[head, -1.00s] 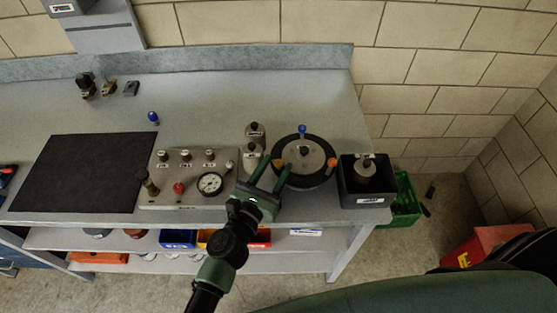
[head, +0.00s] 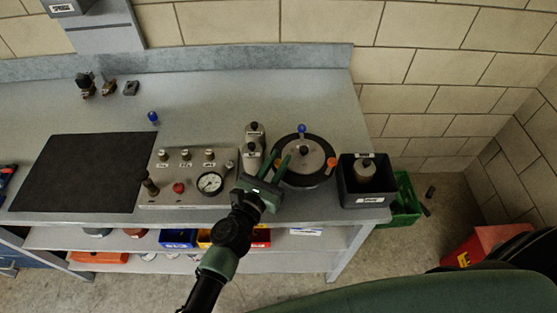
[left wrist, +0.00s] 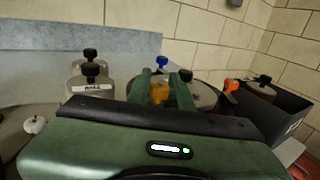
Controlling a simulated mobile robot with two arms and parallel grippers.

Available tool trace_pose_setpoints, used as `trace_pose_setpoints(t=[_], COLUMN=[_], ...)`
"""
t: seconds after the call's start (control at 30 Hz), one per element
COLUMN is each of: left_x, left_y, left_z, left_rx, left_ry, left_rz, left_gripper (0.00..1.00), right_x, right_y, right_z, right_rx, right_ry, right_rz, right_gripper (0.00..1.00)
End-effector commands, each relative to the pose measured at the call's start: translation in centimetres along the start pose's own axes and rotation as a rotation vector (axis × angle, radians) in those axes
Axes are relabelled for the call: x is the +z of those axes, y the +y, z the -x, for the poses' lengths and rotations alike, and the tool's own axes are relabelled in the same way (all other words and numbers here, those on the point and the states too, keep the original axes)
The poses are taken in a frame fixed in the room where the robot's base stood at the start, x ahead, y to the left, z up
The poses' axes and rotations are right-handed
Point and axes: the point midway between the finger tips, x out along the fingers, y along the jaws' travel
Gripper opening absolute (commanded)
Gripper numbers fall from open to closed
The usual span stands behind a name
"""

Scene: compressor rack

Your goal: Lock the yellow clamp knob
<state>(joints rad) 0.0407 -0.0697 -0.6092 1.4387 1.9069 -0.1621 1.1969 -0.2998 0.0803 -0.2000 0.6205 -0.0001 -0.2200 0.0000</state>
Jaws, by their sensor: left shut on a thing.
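The yellow clamp knob (left wrist: 159,92) sits on the near left rim of a round metal vessel (head: 318,151) with a dark rim. My left gripper (left wrist: 162,84) is shut on the knob, with one green finger on each side of it. A black knob (head: 303,152) is at the lid's centre. My right gripper is not in view.
Two metal canisters (head: 254,131) with black caps stand close on the left, beside a gauge panel (head: 165,196). A dark open bin (head: 362,201) holding a metal weight is on the right, near the bench end. The bench behind is mostly clear.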

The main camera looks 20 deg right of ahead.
Motion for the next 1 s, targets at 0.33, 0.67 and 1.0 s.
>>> trace_pose_setpoints(t=[0.33, 0.67, 1.0], left_x=[-0.1, -0.5, -0.4], left_y=[0.2, 0.2, 0.1], left_z=[0.0, -0.1, -0.1], left_rx=[-0.207, -0.486, -0.692], left_ry=[0.002, 0.001, 0.001], left_rz=[-0.007, -0.005, -0.002], left_gripper=[0.00, 0.00, 0.00], right_x=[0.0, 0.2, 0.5], right_y=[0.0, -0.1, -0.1], right_z=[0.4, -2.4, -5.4], right_rx=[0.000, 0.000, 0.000], right_ry=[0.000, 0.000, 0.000], right_rz=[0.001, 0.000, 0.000], right_gripper=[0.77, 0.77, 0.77])
